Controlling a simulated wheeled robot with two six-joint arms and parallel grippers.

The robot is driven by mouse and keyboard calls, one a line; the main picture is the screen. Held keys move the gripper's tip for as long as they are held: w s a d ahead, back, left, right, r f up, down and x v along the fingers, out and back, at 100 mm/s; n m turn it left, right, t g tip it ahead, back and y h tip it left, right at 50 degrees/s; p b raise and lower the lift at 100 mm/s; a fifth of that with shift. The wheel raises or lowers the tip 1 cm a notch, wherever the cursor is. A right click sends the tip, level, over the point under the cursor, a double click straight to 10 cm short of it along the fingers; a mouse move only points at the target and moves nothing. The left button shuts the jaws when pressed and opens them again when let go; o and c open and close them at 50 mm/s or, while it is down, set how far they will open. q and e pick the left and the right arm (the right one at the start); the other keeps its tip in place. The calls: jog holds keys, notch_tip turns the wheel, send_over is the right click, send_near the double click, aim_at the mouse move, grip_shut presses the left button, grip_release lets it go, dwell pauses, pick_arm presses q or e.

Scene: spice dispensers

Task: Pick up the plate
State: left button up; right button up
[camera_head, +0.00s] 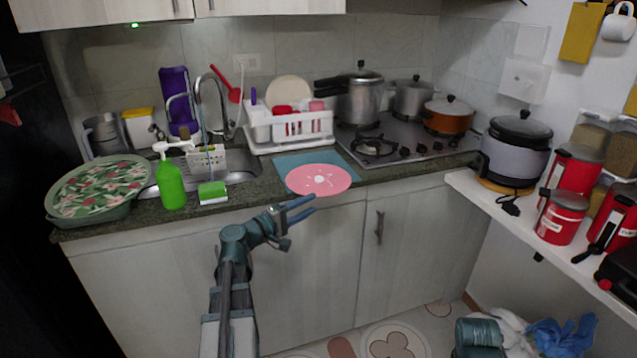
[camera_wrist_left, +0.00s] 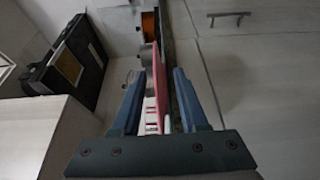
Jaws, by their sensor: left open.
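The pink plate (camera_head: 318,179) lies flat on a blue mat (camera_head: 291,161) near the counter's front edge and slightly overhangs the mat. My left gripper (camera_head: 302,208) is open and empty, just in front of the counter edge and a little below the plate. In the left wrist view, the fingers (camera_wrist_left: 155,100) are spread apart. The plate shows there edge-on as a thin pink strip (camera_wrist_left: 160,75), appearing between and beyond the fingers. I cannot tell any contact with it.
A dish rack (camera_head: 290,128) stands behind the plate, and a stove (camera_head: 410,138) with pots is to its right. A sponge (camera_head: 212,193) and a green soap bottle (camera_head: 171,185) stand to the left. The counter between sponge and plate is mostly clear.

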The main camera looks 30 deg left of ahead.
aim_at(335, 191)
pick_arm(q)
jog(key=x, duration=0.4)
jog(key=shift+w+d, duration=0.15)
jog(key=shift+w, duration=0.15)
jog(key=shift+w, duration=0.1)
jog(key=x, duration=0.5)
jog(key=shift+d+r, duration=0.2)
jog(key=shift+d, duration=0.15)
jog(key=shift+c, duration=0.3)
grip_shut()
dwell(0.6)
